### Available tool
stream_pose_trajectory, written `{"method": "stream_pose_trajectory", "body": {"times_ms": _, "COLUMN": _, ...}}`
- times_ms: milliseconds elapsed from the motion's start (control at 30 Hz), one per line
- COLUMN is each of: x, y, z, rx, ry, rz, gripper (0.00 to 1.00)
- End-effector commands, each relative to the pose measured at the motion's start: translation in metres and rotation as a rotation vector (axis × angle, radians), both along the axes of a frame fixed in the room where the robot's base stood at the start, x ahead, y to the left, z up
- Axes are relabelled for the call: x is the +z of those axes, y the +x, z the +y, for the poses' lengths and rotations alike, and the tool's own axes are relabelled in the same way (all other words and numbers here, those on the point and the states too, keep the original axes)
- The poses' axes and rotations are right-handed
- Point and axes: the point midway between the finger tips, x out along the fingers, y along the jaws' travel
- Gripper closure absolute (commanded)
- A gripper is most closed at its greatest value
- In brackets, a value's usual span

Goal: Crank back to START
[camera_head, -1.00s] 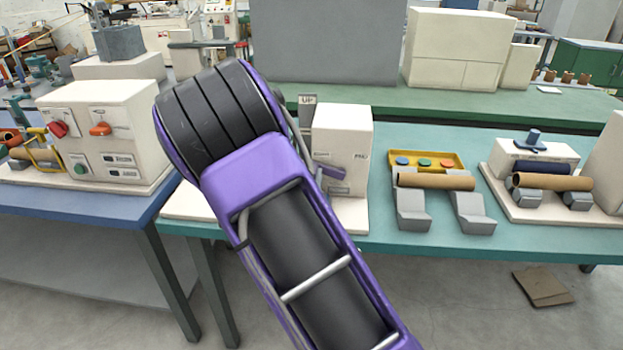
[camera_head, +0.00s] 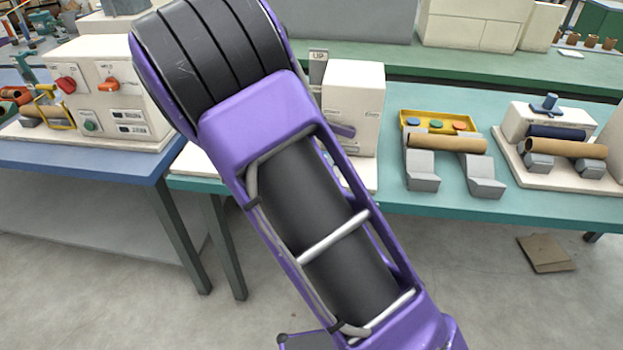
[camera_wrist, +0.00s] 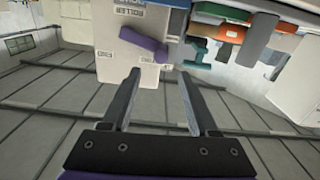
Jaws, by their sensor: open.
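The winder's white box (camera_head: 356,95) stands on the teal bench, partly hidden behind my purple arm. A purple crank bar (camera_head: 338,130) sticks out on its front, with a small "End" label to its right. In the wrist view the box (camera_wrist: 125,18) appears upside down at the top, with the purple crank bar (camera_wrist: 143,44) across its face and small labels around it. I cannot read START. My gripper (camera_wrist: 158,88) is open and empty, its fingertips pointing at the box and apart from the crank. The head view hides the gripper behind my arm.
A yellow tray (camera_head: 405,117) with coloured discs and a cardboard tube (camera_head: 447,144) on grey cradles stand right of the box. Another roller unit (camera_head: 545,115) stands further right. A white control box (camera_head: 105,85) is on the blue table at left. Flat cardboard (camera_head: 546,254) lies on the floor.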

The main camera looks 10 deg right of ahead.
Motion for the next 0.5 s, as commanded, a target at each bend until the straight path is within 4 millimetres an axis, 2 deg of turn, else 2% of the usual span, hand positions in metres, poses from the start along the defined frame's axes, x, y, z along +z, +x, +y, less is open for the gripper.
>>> {"method": "stream_pose_trajectory", "body": {"times_ms": 33, "x": 0.000, "y": -0.013, "z": 0.006, "rx": 0.004, "ry": 0.002, "rz": 0.002, "gripper": 0.40}}
{"method": "stream_pose_trajectory", "body": {"times_ms": 133, "x": 0.003, "y": -0.034, "z": 0.012, "rx": 0.003, "ry": -0.001, "rz": 0.003, "gripper": 0.40}}
{"method": "stream_pose_trajectory", "body": {"times_ms": 167, "x": 0.008, "y": -0.034, "z": 0.012, "rx": 0.000, "ry": -0.004, "rz": 0.002, "gripper": 0.40}}
{"method": "stream_pose_trajectory", "body": {"times_ms": 500, "x": 0.006, "y": -0.054, "z": 0.018, "rx": 0.000, "ry": -0.004, "rz": 0.003, "gripper": 0.40}}
